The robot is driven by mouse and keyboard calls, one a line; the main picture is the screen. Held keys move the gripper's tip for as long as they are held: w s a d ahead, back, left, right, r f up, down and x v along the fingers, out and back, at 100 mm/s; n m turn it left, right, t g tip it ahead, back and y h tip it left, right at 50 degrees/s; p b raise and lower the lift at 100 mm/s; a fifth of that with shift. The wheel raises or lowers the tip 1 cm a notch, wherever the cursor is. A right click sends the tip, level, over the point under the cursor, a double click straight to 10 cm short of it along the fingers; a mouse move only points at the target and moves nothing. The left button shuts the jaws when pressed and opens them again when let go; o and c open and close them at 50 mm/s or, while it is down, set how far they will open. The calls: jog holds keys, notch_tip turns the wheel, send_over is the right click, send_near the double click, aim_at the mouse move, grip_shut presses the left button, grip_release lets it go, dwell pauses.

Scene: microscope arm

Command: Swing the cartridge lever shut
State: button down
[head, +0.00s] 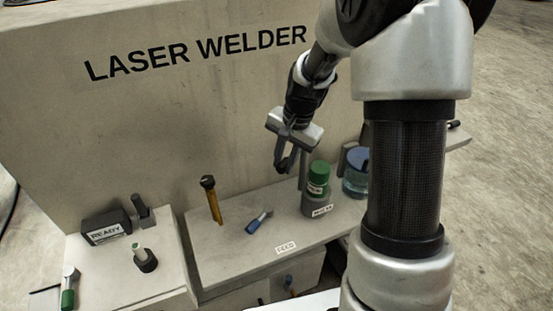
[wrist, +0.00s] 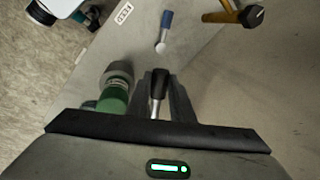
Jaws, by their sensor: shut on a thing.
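My gripper (head: 284,165) hangs above the grey bench, in front of the welder's upright panel and just left of the green-capped cartridge (head: 318,175). In the wrist view my gripper (wrist: 161,92) is shut on a lever (wrist: 159,82) with a black knob and a bright metal shaft; the knob sits between the two fingers. The lever's foot is hidden by my gripper body. The cartridge also shows in the wrist view (wrist: 113,98), close to the left of the fingers, upright in a round grey holder (head: 317,205).
A yellow post (head: 214,205) with a black head stands left on the bench. A blue-handled piece (head: 255,225) lies near the middle. A blue-lidded jar (head: 356,182) stands right of the cartridge. A black READY box (head: 107,228) sits far left. Bench around the blue-handled piece is clear.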

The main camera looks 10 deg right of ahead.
jog(key=s+d+n+g+p, duration=0.1)
jog(key=s+d+n+g, duration=0.1)
jog(key=d+n, duration=0.9)
jog(key=shift+s+d+y, duration=0.3)
jog(key=shift+s+d, duration=0.2)
jog(key=shift+d, duration=0.2)
jog(key=c, duration=1.6)
grip_release()
jog(key=shift+o, duration=0.2)
jog(key=shift+r, duration=0.1)
jog(key=d+r+p, duration=0.1)
jog(key=d+r, duration=0.2)
jog(key=r, duration=1.4)
jog(key=shift+w+d, duration=0.2)
jog(key=shift+w, duration=0.15)
